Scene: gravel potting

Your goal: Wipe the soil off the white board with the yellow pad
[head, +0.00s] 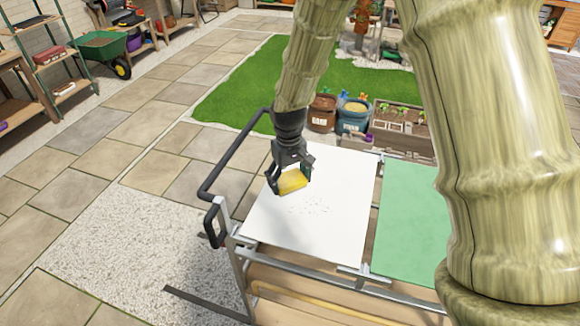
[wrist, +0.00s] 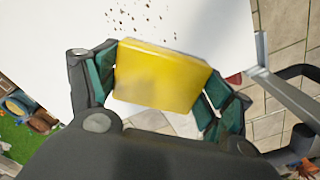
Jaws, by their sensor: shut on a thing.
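The white board (head: 320,220) lies flat on top of a metal-framed cart. Small dark soil specks (head: 312,207) are scattered near its middle; they also show at the top of the wrist view (wrist: 145,18). My gripper (head: 291,180) is shut on the yellow pad (head: 292,182), over the left part of the board. In the wrist view the pad (wrist: 160,75) sits between the two green-lined fingers, with the soil beyond its far edge. I cannot tell whether the pad touches the board.
A green board (head: 412,222) lies to the right on the same cart. A dark handle rail (head: 228,160) stands along the cart's left side. Beyond the cart are pots (head: 322,112) and a planter (head: 400,125). Paving at the left is clear.

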